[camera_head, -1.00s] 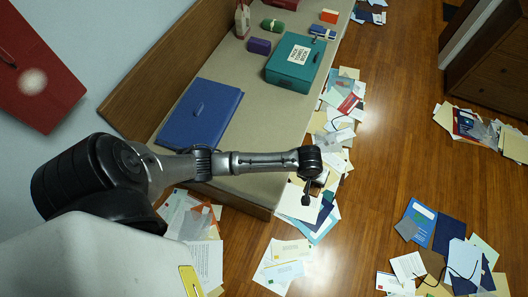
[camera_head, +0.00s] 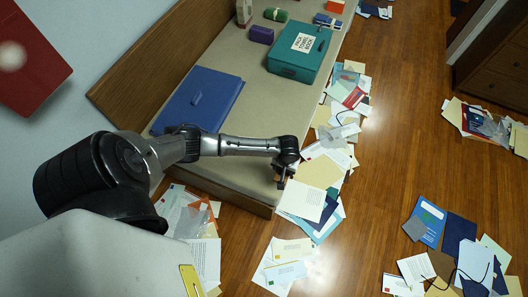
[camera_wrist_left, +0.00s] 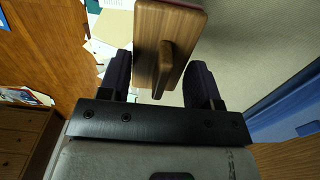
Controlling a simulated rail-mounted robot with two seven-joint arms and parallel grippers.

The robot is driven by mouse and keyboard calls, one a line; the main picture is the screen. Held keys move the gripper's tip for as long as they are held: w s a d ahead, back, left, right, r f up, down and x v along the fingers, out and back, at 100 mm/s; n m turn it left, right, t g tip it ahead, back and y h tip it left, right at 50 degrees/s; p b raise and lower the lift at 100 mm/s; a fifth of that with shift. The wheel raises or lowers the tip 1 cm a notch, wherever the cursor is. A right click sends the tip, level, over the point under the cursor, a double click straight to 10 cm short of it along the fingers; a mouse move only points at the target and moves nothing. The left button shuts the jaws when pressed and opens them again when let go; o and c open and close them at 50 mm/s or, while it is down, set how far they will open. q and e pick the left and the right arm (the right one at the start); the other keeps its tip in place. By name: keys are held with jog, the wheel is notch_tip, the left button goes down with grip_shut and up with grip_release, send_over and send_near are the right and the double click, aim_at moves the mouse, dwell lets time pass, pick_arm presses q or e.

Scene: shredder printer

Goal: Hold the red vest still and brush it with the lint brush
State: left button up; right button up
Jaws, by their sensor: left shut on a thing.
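A flat red piece (camera_head: 45,85), which looks like the red vest, hangs against the pale wall at the far left and is cut off by the picture edge. It has a fuzzy pale spot. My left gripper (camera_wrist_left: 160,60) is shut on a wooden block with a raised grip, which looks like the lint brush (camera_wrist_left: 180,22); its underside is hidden. In the head view my left gripper (camera_head: 281,181) is at the near right edge of the bench top, far to the right of the red piece. My right gripper is not in view.
The bench (camera_head: 235,75) holds a blue folder (camera_head: 198,98), a teal box (camera_head: 299,52), a purple block (camera_head: 262,35) and a green roll (camera_head: 276,14). Papers (camera_head: 320,195) litter the wooden floor along the bench. Wooden drawers (camera_head: 495,65) stand at the right.

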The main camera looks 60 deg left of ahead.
pick_arm(q)
jog(key=b, duration=0.4)
send_over(264, 162)
notch_tip(264, 162, down, 7)
jog(key=shift+d, duration=0.1)
notch_tip(264, 162, down, 2)
jog(key=shift+f+b, duration=0.25)
jog(key=shift+b, duration=0.25)
jog(key=shift+f, duration=0.35)
jog(key=shift+c, duration=0.4)
jog(key=shift+s+f, duration=0.1)
jog(key=shift+f, duration=0.15)
jog(key=shift+c, duration=1.1)
jog(key=o, duration=1)
jog(key=shift+o, duration=0.6)
jog(key=shift+r, duration=0.1)
